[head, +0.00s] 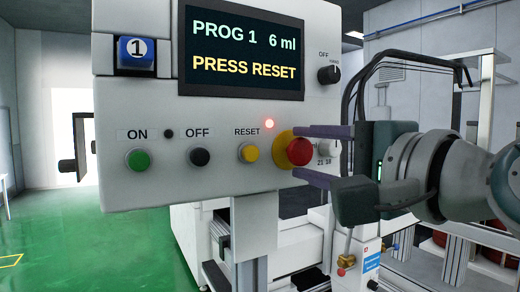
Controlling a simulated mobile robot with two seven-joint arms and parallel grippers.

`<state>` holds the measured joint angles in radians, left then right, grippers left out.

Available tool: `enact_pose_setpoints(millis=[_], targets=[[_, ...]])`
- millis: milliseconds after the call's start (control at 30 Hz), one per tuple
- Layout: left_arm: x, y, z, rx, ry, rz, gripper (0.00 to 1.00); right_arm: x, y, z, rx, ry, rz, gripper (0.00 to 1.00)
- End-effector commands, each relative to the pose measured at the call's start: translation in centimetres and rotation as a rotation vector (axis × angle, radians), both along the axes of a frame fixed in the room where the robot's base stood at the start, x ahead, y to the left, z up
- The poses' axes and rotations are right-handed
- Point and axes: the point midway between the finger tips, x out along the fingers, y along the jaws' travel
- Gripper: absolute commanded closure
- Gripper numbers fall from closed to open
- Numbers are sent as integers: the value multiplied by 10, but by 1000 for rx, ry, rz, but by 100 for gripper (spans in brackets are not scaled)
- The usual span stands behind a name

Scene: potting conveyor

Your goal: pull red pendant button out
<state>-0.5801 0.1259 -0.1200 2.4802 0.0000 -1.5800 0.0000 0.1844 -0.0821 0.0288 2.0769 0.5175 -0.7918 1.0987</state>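The red mushroom button (299,152) with its yellow collar (283,148) sits at the lower right of the grey control panel (200,192) in the head view. My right gripper (298,153) comes in from the right. Its two purple fingers are apart, one above and one below the red button, with their tips close to it. Whether either finger touches the button I cannot tell. My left gripper does not show.
A yellow RESET button (248,152), a black OFF button (200,157) and a green ON button (138,159) are to the left. The screen (244,50) reads "PROG 1 6 ml, PRESS RESET". A black knob (328,74) is above.

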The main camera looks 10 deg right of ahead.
Motion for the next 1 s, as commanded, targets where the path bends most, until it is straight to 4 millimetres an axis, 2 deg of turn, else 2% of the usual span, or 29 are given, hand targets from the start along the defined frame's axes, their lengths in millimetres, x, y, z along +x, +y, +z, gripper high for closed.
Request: enact_pose_setpoints(millis=[33,167,200,467,1000], targets=[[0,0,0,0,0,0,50,0,0,0,0,0,0,43],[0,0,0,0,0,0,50,0,0,0,0,0,0,28],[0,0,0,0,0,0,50,0,0,0,0,0,0,28],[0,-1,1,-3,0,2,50,-2,-1,1,0,0,0,28],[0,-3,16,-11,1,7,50,-46,-17,0,-1,1,-1,28]])
